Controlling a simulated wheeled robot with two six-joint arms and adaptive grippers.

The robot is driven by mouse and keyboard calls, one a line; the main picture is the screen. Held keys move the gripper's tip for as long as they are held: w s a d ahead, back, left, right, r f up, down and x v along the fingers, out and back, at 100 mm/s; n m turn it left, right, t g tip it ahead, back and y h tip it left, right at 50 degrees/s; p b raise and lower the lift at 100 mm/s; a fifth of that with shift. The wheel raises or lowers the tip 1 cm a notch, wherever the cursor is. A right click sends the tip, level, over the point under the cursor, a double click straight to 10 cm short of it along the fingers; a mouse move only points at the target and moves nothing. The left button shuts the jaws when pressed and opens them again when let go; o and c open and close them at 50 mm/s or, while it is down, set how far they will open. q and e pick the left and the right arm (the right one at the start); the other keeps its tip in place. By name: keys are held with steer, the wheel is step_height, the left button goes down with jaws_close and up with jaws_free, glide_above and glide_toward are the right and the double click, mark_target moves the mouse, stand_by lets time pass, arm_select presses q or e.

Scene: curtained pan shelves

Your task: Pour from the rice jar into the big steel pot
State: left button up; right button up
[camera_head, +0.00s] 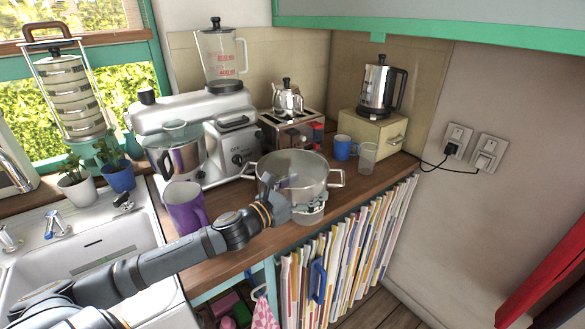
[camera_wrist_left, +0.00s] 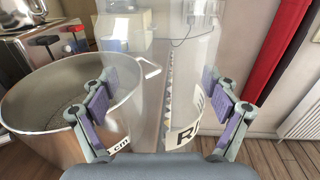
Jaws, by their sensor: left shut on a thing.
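The big steel pot (camera_head: 300,170) stands on the wooden counter, its mouth open upward; it also shows at the left of the left wrist view (camera_wrist_left: 40,125). My left gripper (camera_head: 292,203) is at the pot's near side. In the left wrist view, my left gripper (camera_wrist_left: 160,112) is shut around the clear rice jar (camera_wrist_left: 188,135), whose white label shows a letter R. The jar is beside the pot; its tilt and how much rice it holds cannot be told. In the head view the jar (camera_head: 309,212) shows only in part. My right gripper is out of view.
A purple mug (camera_head: 186,207) stands left of the pot, with a stand mixer (camera_head: 190,135) behind. A toaster (camera_head: 290,130), a blue mug (camera_head: 342,147) and a clear glass (camera_head: 367,158) stand behind the pot. A striped curtain (camera_head: 345,245) hangs below the counter edge.

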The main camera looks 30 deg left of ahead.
arm_select(q)
steer(key=shift+r, duration=0.1)
step_height(320, 180, up, 3)
steer(key=shift+r+p, duration=0.1)
steer(key=shift+p, duration=1.15)
